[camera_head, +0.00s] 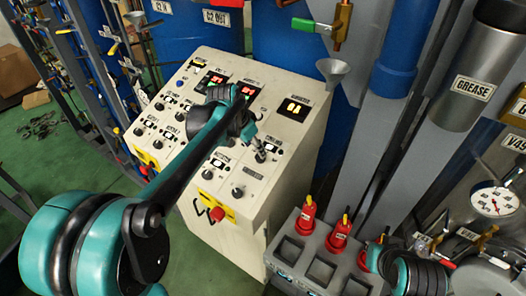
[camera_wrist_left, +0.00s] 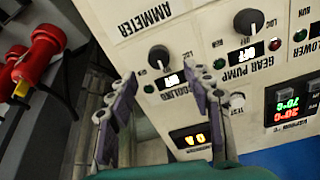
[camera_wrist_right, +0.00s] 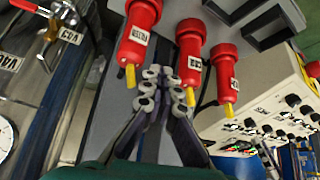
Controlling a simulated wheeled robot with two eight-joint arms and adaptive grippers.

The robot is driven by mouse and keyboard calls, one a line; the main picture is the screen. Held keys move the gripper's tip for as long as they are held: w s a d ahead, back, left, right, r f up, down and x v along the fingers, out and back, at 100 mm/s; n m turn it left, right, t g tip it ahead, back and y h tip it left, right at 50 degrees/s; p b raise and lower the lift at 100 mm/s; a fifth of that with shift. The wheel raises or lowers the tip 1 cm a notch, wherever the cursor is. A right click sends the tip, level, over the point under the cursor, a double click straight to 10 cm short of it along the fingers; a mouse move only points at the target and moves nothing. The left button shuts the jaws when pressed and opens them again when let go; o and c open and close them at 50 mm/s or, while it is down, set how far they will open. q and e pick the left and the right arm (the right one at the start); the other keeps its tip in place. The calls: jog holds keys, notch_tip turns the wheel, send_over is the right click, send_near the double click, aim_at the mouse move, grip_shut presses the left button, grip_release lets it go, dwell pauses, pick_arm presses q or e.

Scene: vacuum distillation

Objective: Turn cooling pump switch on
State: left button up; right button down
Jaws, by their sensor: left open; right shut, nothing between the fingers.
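The cream control panel (camera_head: 250,90) carries rows of switches. In the left wrist view the black round cooling switch (camera_wrist_left: 158,57) is beside its COOLING label (camera_wrist_left: 177,92). My right gripper (camera_wrist_right: 166,85) is shut and empty, close to red plugs, away from the panel.
A GEAR PUMP switch (camera_wrist_left: 248,22) sits right beside the cooling one. Red plugs (camera_head: 338,235) stand in a grey rack right of the panel. A metal funnel (camera_head: 333,72), a GREASE cylinder (camera_head: 470,85) and a gauge (camera_head: 494,202) are further right. Green floor lies left.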

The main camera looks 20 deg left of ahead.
aim_at(258, 156)
pick_arm(q)
jog(key=x, duration=0.6)
jog(key=shift+f, duration=0.25)
jog(key=shift+s, duration=0.15)
jog(key=c, duration=1.2)
